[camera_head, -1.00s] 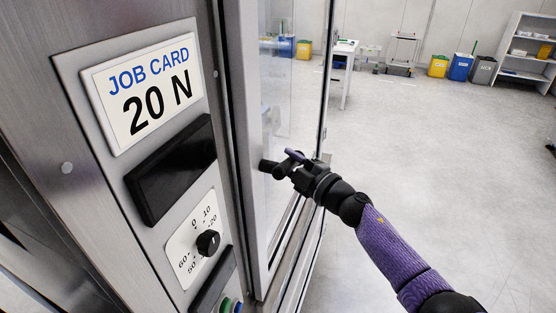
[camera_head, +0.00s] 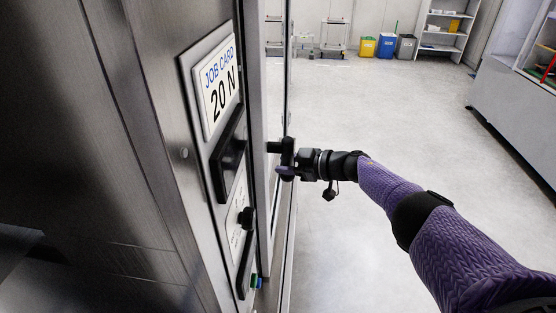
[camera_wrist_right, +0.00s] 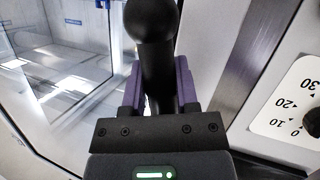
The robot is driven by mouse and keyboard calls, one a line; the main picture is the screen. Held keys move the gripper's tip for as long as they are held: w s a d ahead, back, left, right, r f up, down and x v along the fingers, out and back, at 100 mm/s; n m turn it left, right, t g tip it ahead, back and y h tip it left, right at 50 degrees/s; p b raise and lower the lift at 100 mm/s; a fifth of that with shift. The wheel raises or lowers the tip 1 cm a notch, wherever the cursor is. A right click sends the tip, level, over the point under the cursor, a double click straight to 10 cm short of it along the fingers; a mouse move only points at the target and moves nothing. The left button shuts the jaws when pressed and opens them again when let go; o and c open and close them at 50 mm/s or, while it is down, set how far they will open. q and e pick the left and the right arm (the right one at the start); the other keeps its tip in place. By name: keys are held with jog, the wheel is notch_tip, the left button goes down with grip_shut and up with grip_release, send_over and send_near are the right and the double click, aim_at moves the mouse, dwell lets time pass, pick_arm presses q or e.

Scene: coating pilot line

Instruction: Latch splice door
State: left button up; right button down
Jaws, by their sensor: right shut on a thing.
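The splice door (camera_head: 259,120) is a metal-framed glass door, seen nearly edge-on beside the panel in the head view. Its black handle (camera_head: 273,147) sticks out at mid height. My right gripper (camera_head: 286,158) is at the handle. In the right wrist view, the purple fingers (camera_wrist_right: 157,88) are shut on either side of the black handle (camera_wrist_right: 150,22), whose rounded end stands beyond them. The glass door pane (camera_wrist_right: 60,60) shows to the left there. I cannot tell whether the door is fully closed, and I see no latch clearly. My left gripper is out of view.
A metal control panel with a "JOB CARD 20 N" card (camera_head: 219,86), a black display (camera_head: 230,155) and a dial (camera_head: 246,218) stands left of the door. The floor (camera_head: 380,120) to the right is clear. Bins (camera_head: 385,45) and shelves (camera_head: 446,30) stand far back.

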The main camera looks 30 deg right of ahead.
jog(key=shift+s+a+f+m+g+p, duration=0.1)
jog(key=shift+s+a+m+g+p, duration=0.2)
jog(key=shift+m+g+p, duration=0.15)
jog(key=shift+s+a+m+g+p, duration=0.2)
jog(key=shift+s+m+g, duration=0.15)
jog(key=shift+m, duration=0.2)
jog(key=shift+y, duration=0.3)
jog(key=shift+c, duration=1.8)
grip_release()
jog(key=shift+s+d, duration=0.15)
jog(key=shift+d, duration=0.1)
jog(key=p+v, duration=0.3)
jog(key=v, duration=0.6)
jog(key=shift+s, duration=0.2)
